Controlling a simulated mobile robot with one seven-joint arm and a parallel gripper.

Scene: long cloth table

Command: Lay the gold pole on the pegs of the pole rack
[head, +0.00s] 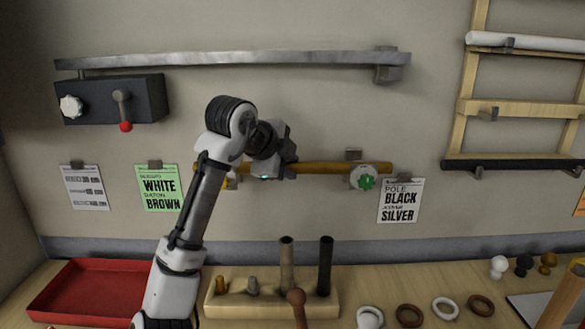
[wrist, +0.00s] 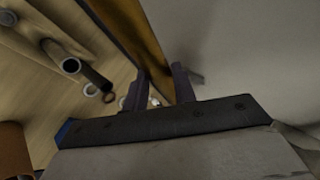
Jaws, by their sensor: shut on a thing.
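The gold pole (head: 335,168) lies level along the back wall in the head view, running left and right past my gripper (head: 288,166). My gripper is shut on it near its middle. In the wrist view the gold pole (wrist: 145,50) passes between the two fingers of my gripper (wrist: 158,88). The pole rack (head: 464,128) is a wooden frame at upper right with small grey pegs. A white pole (head: 540,42) and a black pole (head: 520,164) lie on its pegs.
Wall brackets (head: 353,155) and a green-centred knob (head: 364,178) sit close to the gold pole's right part. A grey rail (head: 240,60) runs above. A holder block (head: 225,301) with upright tubes stands below, beside a red tray (head: 90,287) and several rings.

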